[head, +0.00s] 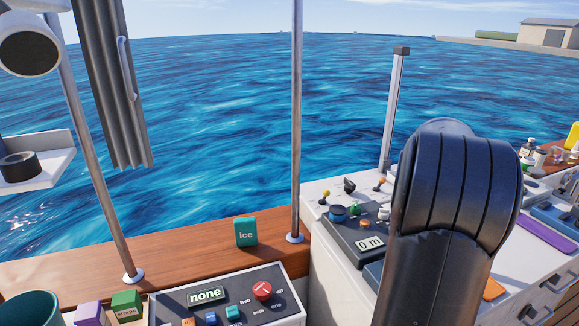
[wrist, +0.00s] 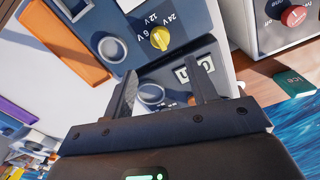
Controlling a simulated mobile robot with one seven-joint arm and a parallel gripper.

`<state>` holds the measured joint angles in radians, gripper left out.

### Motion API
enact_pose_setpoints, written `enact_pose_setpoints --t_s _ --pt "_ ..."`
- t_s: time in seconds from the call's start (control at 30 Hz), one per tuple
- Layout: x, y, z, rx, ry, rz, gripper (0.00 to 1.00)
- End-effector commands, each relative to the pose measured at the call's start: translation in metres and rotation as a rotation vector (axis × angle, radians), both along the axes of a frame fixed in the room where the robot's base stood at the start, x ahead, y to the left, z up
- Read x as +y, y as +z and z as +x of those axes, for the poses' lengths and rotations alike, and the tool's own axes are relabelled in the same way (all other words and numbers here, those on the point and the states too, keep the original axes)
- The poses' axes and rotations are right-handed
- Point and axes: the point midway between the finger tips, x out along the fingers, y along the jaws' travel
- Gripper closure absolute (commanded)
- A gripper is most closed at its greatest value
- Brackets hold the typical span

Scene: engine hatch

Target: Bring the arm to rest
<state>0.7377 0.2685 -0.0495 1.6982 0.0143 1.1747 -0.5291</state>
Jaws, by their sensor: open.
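My arm (head: 440,215) stands large and dark at the right of the head view, raised and bent over the white console. My gripper is hidden behind it there. In the wrist view my gripper (wrist: 160,78) is open, with its two fingers apart and nothing between them. The fingers are over a dark blue instrument panel (wrist: 182,45) with a yellow knob (wrist: 160,38) and a small display (wrist: 194,73). I cannot tell how far the fingertips are from the panel.
The white console (head: 322,265) carries a display unit (head: 369,244) and small levers beside my arm. A teal ice block (head: 246,232) stands on the wooden ledge (head: 190,243). A control box with a red knob (head: 262,290) is at front. A metal pole (head: 297,120) rises left of the console.

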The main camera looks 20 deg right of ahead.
Motion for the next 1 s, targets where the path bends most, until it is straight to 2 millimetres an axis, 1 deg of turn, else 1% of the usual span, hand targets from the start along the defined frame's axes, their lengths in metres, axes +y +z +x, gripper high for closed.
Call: enact_pose_setpoints --t_s 0.07,0.17,0.27,0.37,0.4,0.47,0.5,0.57,0.6,0.67,0.7,0.8,0.87,0.9,1.0 --pt "0.001 0.000 0.000 -0.001 0.001 0.000 0.47" --pt "0.011 0.005 0.002 -0.009 0.008 -0.006 0.47" --pt "0.037 0.018 0.005 -0.031 0.024 -0.023 0.47" --pt "0.077 0.034 0.007 -0.065 0.047 -0.044 0.47" --pt "0.095 0.040 0.007 -0.081 0.057 -0.053 0.47" --pt "0.121 0.049 0.004 -0.105 0.071 -0.064 0.47" --pt "0.138 0.053 0.001 -0.122 0.081 -0.071 0.47" --pt "0.162 0.060 -0.004 -0.148 0.095 -0.081 0.47" --pt "0.178 0.064 -0.008 -0.165 0.103 -0.086 0.47" --pt "0.201 0.068 -0.015 -0.192 0.118 -0.093 0.47" --pt "0.216 0.071 -0.021 -0.210 0.127 -0.096 0.47" --pt "0.252 0.074 -0.037 -0.256 0.150 -0.102 0.47" --pt "0.271 0.075 -0.048 -0.285 0.165 -0.103 0.47" --pt "0.284 0.075 -0.056 -0.305 0.175 -0.103 0.47" --pt "0.313 0.073 -0.077 -0.351 0.198 -0.099 0.47"
